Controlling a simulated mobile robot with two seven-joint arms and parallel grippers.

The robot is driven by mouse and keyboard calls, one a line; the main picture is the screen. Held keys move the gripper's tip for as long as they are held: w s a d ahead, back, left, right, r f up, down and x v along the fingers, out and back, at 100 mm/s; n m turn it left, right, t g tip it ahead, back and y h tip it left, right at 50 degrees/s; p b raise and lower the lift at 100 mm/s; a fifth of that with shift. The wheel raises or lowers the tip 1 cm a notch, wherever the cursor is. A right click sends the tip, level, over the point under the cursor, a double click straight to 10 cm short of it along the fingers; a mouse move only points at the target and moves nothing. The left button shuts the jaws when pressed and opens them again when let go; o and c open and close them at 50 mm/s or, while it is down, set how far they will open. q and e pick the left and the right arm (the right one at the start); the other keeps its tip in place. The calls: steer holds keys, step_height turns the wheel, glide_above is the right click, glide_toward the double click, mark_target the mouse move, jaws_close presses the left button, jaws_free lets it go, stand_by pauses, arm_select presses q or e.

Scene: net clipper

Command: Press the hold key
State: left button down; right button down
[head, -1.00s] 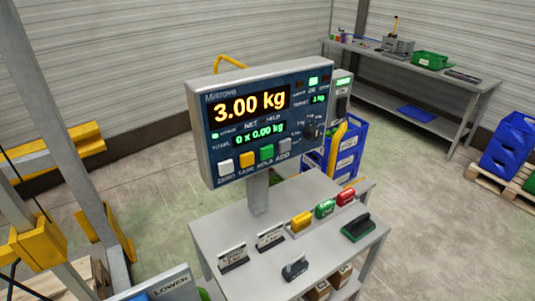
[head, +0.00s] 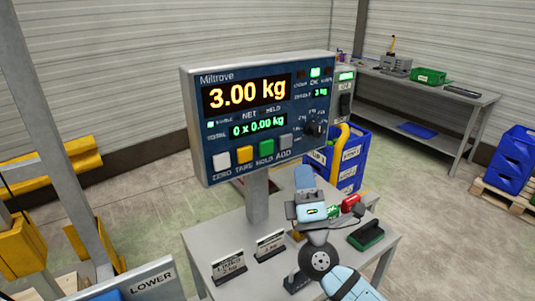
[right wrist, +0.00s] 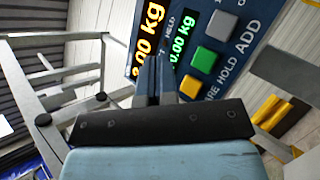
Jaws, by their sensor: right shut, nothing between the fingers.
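The weighing display (head: 258,115) stands on a post above the grey table and reads 3.00 kg, with a green line 0 x 0.00 kg below. Along its lower edge sit a white zero key, a yellow tare key, the green hold key (head: 266,147) and a grey add key. My right gripper (head: 304,174) is shut and empty, below and right of the keys and apart from the panel. In the right wrist view the shut fingers (right wrist: 155,80) point toward the panel, with the green hold key (right wrist: 203,60) to their right. My left gripper is not in view.
The table (head: 215,242) bears two small signs (head: 228,267), a red block (head: 352,203) and a green-and-black block (head: 366,236). Blue crates (head: 350,160) stand behind it. A workbench (head: 440,100) stands at the back right. The floor between them is clear.

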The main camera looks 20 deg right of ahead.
mark_target(266, 148)
steer(key=shift+w, duration=0.1)
steer(key=w+a, duration=0.1)
steer(key=w, duration=0.7)
steer(key=shift+w, duration=0.3)
steer(key=shift+a, duration=0.1)
stand_by(1.9)
steer(key=shift+w+b, duration=0.45)
steer(key=shift+b, duration=0.15)
